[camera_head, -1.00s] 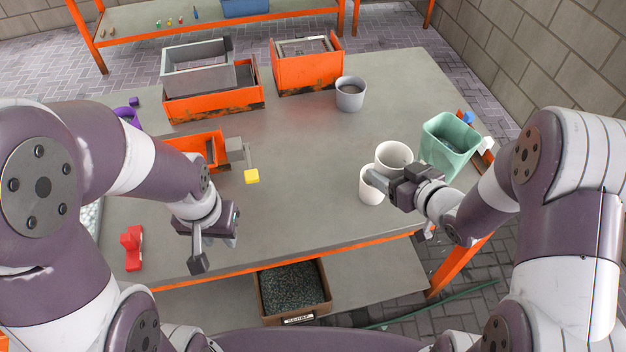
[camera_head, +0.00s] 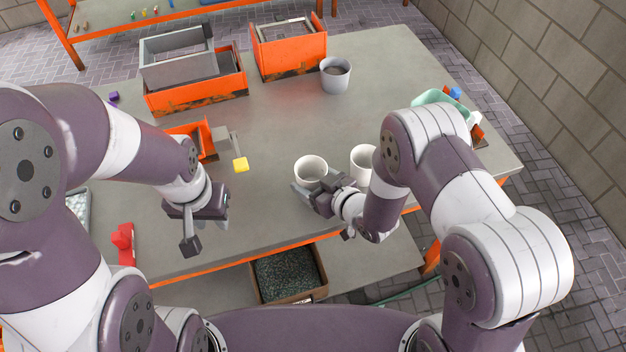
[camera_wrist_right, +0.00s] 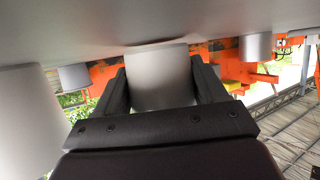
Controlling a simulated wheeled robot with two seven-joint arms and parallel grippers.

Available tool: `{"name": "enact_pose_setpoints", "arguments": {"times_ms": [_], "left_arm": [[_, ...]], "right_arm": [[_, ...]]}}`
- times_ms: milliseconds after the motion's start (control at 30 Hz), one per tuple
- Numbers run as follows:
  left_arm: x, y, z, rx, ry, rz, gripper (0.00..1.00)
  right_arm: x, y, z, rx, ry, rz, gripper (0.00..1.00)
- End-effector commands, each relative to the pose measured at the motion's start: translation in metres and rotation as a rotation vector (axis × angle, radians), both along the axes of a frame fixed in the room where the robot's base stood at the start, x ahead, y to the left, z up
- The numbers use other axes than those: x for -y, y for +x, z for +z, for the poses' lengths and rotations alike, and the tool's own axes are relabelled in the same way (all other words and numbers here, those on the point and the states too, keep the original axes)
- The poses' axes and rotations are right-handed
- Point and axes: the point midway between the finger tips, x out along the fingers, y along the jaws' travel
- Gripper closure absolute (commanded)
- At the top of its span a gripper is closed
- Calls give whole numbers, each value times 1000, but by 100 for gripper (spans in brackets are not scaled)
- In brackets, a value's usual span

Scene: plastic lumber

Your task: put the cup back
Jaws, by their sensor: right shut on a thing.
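A white cup (camera_head: 310,168) is between the fingers of my right gripper (camera_head: 312,190), near the front middle of the table. In the right wrist view the cup (camera_wrist_right: 160,78) fills the space between both fingers, and the gripper is shut on it. I cannot tell whether its base touches the table. A second white cup (camera_head: 362,165) stands just right, partly hidden by my right arm. A grey cup (camera_head: 335,76) with dark contents stands at the back. My left gripper (camera_head: 194,232) hangs over the left front; its finger gap is not clear.
Orange bins (camera_head: 195,97) and (camera_head: 290,55) stand at the back. A yellow block (camera_head: 240,165) lies left of the held cup, and a red part (camera_head: 124,243) lies at the left front. A green bin (camera_head: 430,98) is partly behind my right arm. The table centre is clear.

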Motion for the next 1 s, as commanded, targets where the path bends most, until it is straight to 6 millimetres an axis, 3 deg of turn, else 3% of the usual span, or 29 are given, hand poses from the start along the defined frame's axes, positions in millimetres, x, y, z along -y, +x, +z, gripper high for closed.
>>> {"name": "enact_pose_setpoints", "arguments": {"times_ms": [367,400,467,500,833,1000], "left_arm": [[0,0,-4,0,0,0,66],[0,0,-4,0,0,0,66],[0,0,-3,0,0,0,66],[0,0,-3,0,0,0,66],[0,0,4,0,0,0,66],[0,0,-1,0,0,0,66]], "right_arm": [[0,0,-7,2,1,0,61],[0,0,-7,2,1,0,26],[0,0,-6,2,1,0,6],[0,0,-6,2,1,0,3],[1,0,2,2,1,0,3],[20,-21,11,2,2,-4,3]]}}
